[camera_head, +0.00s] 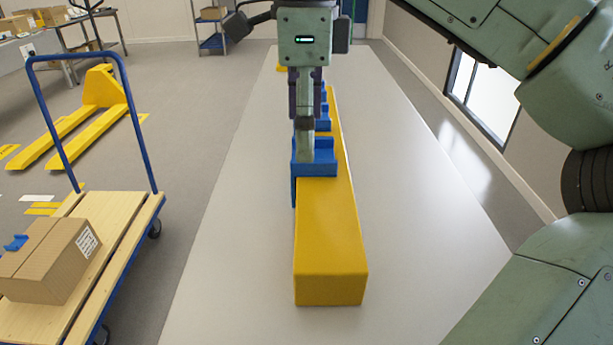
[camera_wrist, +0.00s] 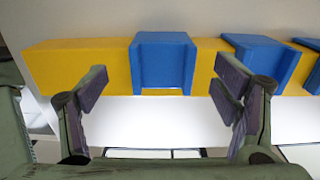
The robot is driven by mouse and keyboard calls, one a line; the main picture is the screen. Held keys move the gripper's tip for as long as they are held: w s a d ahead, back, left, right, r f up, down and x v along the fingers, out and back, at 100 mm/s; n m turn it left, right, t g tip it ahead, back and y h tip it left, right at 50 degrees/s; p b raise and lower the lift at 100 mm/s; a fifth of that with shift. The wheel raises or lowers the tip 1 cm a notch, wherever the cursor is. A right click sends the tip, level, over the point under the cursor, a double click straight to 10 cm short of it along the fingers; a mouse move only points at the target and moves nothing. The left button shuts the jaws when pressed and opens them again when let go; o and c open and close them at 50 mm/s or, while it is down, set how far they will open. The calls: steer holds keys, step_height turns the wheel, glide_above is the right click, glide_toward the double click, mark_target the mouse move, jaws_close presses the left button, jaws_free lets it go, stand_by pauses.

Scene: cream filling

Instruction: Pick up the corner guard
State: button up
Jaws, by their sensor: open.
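Several blue corner guards sit on a long yellow beam (camera_head: 330,240). The nearest corner guard (camera_head: 318,168) is over the beam's upper edge, and in the wrist view this guard (camera_wrist: 164,62) appears between my fingers. A second guard (camera_wrist: 262,58) is just right of it, behind my right finger, and a third is at the frame's right edge. My gripper (camera_head: 303,125) is open, over the nearest guard in the head view. In the wrist view my gripper's fingers (camera_wrist: 163,86) stand wide apart on either side of the guard; contact cannot be told.
The beam lies on a long pale table (camera_head: 240,230) with clear room on both sides.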

mark_target(313, 172)
steer(key=shift+w+d+f, duration=0.1)
steer(key=shift+f, duration=1.5)
steer(key=shift+c, duration=0.2)
steer(key=c, duration=1.2)
